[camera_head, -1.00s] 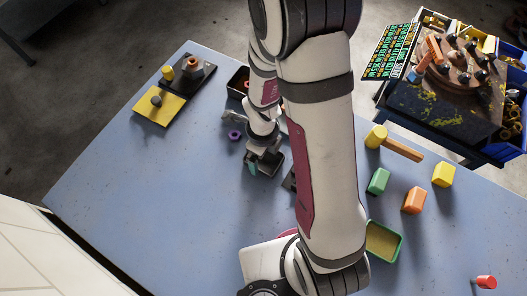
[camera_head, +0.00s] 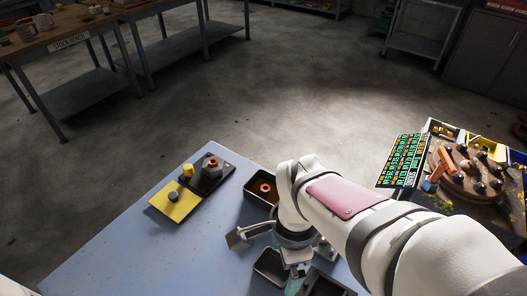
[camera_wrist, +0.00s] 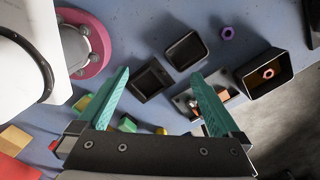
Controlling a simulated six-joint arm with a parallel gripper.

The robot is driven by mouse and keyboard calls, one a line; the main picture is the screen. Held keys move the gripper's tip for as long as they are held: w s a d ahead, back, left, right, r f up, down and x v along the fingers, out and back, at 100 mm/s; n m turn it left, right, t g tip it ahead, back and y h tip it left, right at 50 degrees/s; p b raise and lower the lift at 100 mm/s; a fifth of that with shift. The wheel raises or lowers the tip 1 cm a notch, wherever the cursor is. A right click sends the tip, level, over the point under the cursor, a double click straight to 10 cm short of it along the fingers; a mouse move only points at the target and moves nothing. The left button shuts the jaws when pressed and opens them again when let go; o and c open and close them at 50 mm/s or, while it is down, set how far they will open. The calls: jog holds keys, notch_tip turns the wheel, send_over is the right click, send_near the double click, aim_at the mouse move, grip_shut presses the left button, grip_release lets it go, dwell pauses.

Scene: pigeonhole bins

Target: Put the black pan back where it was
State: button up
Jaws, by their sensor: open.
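Two shallow black square pans lie on the blue table. One pan (camera_wrist: 152,80) shows between my fingers in the wrist view; the other pan (camera_wrist: 187,50) is beside it. In the head view one pan (camera_head: 270,266) lies left of my gripper and another is partly cut off at the bottom edge. I cannot tell which one the task means. My gripper (camera_wrist: 160,73) is open with teal fingers apart and nothing held between them. In the head view my gripper (camera_head: 295,278) is low in the picture, partly hidden by my wrist.
A deeper black bin (camera_wrist: 263,74) holds an orange ring. A purple nut (camera_wrist: 227,33) lies nearby. A yellow plate (camera_head: 174,203) and a black plate (camera_head: 212,174) with parts stand at the table's far left. A cart (camera_head: 470,170) with tools stands at right.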

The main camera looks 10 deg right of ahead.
jog(key=s+a+r+n+y, duration=0.1)
jog(key=s+r+n, duration=0.2)
jog(key=s+n, duration=0.5)
jog(key=shift+s+a+n, duration=0.15)
jog(key=shift+a+n, duration=0.2)
jog(key=shift+n, duration=1.65)
